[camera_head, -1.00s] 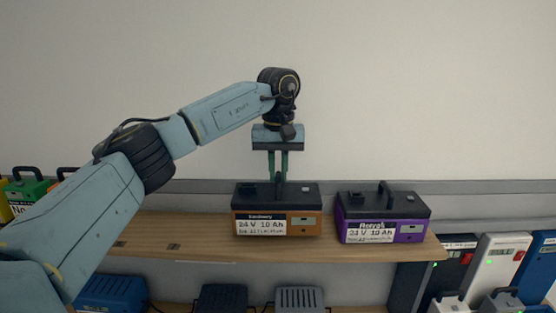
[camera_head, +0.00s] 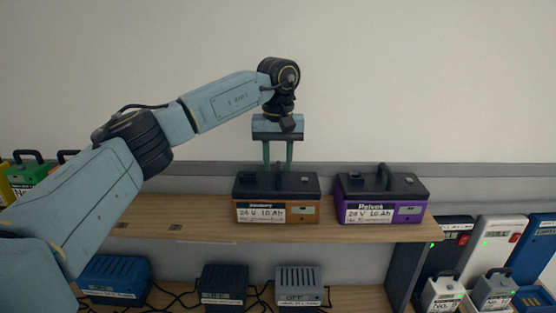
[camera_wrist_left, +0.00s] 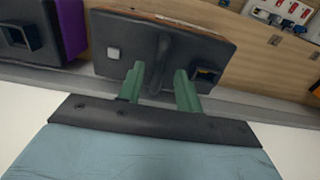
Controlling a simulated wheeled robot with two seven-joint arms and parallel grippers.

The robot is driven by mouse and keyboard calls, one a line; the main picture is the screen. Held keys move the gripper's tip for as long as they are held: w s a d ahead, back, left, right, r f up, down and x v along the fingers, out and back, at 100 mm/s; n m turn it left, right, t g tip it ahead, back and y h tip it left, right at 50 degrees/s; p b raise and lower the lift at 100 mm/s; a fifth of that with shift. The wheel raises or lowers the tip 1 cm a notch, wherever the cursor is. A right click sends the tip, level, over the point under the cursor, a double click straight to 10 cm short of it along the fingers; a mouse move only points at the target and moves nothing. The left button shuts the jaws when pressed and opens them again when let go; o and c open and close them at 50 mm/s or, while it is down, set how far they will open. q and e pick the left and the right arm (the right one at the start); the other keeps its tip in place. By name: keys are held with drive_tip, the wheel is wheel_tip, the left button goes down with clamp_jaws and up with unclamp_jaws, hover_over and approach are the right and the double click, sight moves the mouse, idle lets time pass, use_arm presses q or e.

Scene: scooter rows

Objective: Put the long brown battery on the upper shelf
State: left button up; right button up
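The long brown battery (camera_head: 277,212), orange-brown with a black top and a white label, stands upright on the wooden upper shelf (camera_head: 205,212). Its black top also shows in the left wrist view (camera_wrist_left: 115,50), with the handle (camera_wrist_left: 158,62) running across it. My left gripper (camera_head: 278,167) is above the battery, pointing down. Its two green fingers (camera_wrist_left: 158,85) are spread, one on each side of the handle, with gaps visible between them and it. The gripper is open. My right gripper is in neither view.
A purple battery (camera_head: 381,208) stands close to the right of the brown one. A green battery (camera_head: 27,173) is at the far left. The shelf left of the brown battery is bare. Chargers (camera_head: 223,283) stand on the lower shelf, and white and blue units (camera_head: 493,250) at right.

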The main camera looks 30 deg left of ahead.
use_arm(q)
wheel_tip(320, 180, up, 12)
drive_tip(key=shift+b, duration=0.35)
